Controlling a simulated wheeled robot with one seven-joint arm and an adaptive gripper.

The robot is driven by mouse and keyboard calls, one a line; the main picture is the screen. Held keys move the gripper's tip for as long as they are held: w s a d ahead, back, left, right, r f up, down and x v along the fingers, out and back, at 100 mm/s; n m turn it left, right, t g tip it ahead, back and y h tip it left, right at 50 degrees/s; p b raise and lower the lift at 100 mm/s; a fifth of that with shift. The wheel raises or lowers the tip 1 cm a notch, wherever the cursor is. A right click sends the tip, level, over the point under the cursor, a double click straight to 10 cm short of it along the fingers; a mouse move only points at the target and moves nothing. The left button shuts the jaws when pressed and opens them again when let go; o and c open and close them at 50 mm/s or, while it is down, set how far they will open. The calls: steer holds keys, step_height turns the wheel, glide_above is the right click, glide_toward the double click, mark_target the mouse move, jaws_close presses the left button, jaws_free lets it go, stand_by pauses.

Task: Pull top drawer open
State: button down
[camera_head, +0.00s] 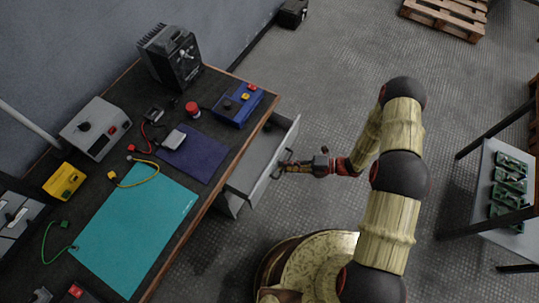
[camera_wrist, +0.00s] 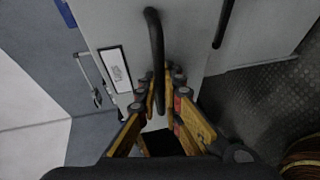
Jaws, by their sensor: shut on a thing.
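The top drawer (camera_head: 262,158) is a grey drawer under the workbench, and it stands pulled out from the bench front, its inside showing in the head view. In the wrist view its front (camera_wrist: 185,40) carries a labelled card and a dark bar handle (camera_wrist: 156,60). My gripper (camera_head: 284,168) is at the drawer front in the head view. In the wrist view my gripper (camera_wrist: 163,100) has its yellow fingers on both sides of the handle and is shut on it. The exact contact is partly hidden by the fingers.
The workbench (camera_head: 215,190) holds a teal mat (camera_head: 135,225), a purple mat (camera_head: 197,152), a blue control box (camera_head: 238,104) and a black power unit (camera_head: 170,57). A side table (camera_head: 505,235) with green boards stands at right. The floor beyond the drawer is clear.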

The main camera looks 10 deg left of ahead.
steer(key=s+d, duration=0.3)
steer(key=d, duration=0.5)
steer(key=s+d, duration=0.3)
steer(key=d, duration=0.5)
steer(key=shift+s+p, duration=0.25)
steer(key=shift+p, duration=0.2)
steer(key=c, duration=2.2)
jaws_free()
steer(key=d+r, duration=0.2)
steer(key=d, duration=0.9)
steer(key=shift+d, duration=0.4)
